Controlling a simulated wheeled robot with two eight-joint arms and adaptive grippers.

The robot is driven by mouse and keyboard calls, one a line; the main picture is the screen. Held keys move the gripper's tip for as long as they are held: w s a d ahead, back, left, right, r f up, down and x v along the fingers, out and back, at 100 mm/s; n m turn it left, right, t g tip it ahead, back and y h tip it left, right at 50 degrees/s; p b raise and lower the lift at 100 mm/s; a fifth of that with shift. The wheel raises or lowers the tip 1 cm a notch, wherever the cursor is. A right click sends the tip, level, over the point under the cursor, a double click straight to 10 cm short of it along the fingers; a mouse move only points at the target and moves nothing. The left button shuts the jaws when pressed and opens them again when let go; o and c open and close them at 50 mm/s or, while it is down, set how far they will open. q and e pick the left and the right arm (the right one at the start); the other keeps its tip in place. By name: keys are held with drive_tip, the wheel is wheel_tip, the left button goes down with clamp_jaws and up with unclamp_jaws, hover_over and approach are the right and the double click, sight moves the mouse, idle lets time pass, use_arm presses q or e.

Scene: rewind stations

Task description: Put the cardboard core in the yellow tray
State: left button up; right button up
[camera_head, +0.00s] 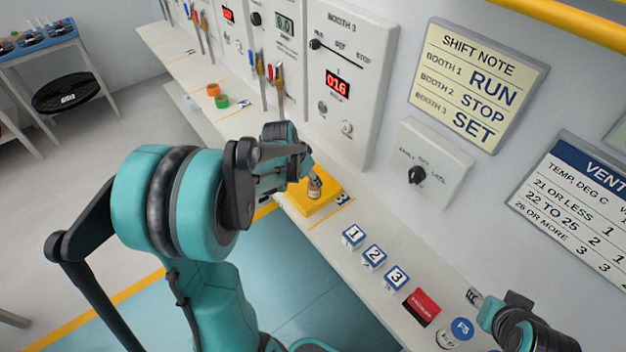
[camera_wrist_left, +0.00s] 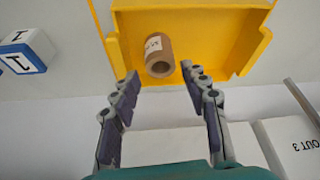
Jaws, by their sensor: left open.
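The cardboard core (camera_head: 315,190) is a short brown tube with a white label. It is in the yellow tray (camera_head: 298,203) on the bench ledge. In the left wrist view the core (camera_wrist_left: 158,52) shows inside the walls of the tray (camera_wrist_left: 235,40), with its open end facing my gripper. My left gripper (camera_head: 307,165) is just above the core. Its fingers (camera_wrist_left: 160,76) are spread, with nothing between them, and their tips are close to the core's near end. Part of my right arm (camera_head: 520,322) shows at the lower right; its fingers cannot be made out.
Numbered blocks, among them block 1 (camera_head: 353,236), block 2 (camera_head: 373,256) and block 3 (camera_head: 396,277), line the ledge, with a red box (camera_head: 422,306) beyond. Orange (camera_head: 212,90) and green (camera_head: 221,102) rings lie farther up. The wall panels rise close behind the tray.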

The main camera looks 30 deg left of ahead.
use_arm(q)
drive_tip(key=p+v, duration=0.1)
drive_tip(key=v, duration=0.4)
drive_tip(key=s+d+r+n+t, duration=0.1)
drive_tip(key=s+d+r, duration=0.2)
drive_tip(key=s+d, duration=0.4)
drive_tip(key=s+d+r+n+t, duration=0.1)
drive_tip(key=s+d+r, duration=0.2)
drive_tip(key=s+d, duration=0.4)
drive_tip(key=shift+s+d+t+y, duration=0.15)
drive_tip(key=shift+d+t+y, duration=0.2)
drive_tip(key=shift+d, duration=0.25)
